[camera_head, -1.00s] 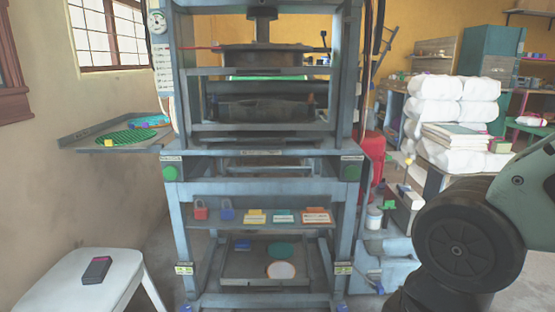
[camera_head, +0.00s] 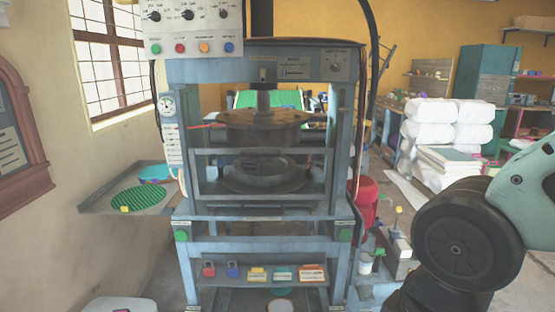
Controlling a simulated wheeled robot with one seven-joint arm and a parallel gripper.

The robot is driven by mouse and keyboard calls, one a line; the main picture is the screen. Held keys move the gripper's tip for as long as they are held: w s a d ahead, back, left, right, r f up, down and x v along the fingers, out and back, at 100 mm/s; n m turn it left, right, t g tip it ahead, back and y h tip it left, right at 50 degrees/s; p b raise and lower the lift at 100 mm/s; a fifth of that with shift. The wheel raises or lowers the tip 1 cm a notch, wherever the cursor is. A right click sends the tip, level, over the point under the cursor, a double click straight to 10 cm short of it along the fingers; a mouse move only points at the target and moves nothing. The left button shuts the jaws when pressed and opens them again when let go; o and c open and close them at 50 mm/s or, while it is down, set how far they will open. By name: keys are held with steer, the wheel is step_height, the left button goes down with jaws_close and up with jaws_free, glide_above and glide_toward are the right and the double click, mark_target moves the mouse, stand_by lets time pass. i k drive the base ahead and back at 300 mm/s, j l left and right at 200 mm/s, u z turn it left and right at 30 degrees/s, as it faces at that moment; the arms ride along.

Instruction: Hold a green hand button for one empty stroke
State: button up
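The plate press (camera_head: 263,150) stands in the middle of the view, a blue-grey frame with a dark round upper platen (camera_head: 262,127) and a lower platen (camera_head: 262,176) with a gap between them. One green hand button (camera_head: 181,236) is on the front left of the press ledge. Another green hand button (camera_head: 345,235) is on the front right. Nothing touches either button. My arm shows at the right edge, beside the press. My gripper is outside the view.
A control panel (camera_head: 195,28) with knobs and coloured buttons hangs at the upper left. A side shelf (camera_head: 100,202) holds a green disc (camera_head: 140,201). Several padlocks and tags lie on the lower shelf (camera_head: 222,282). White sacks (camera_head: 430,122) are stacked at the right.

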mark_target(182, 235)
steer(key=i+j, duration=0.15)
steer(key=i, duration=0.2)
steer(key=i+j, duration=0.15)
steer(key=i, duration=0.25)
steer(key=i+j, duration=0.15)
steer(key=i, duration=0.2)
steer(key=u, duration=1.75)
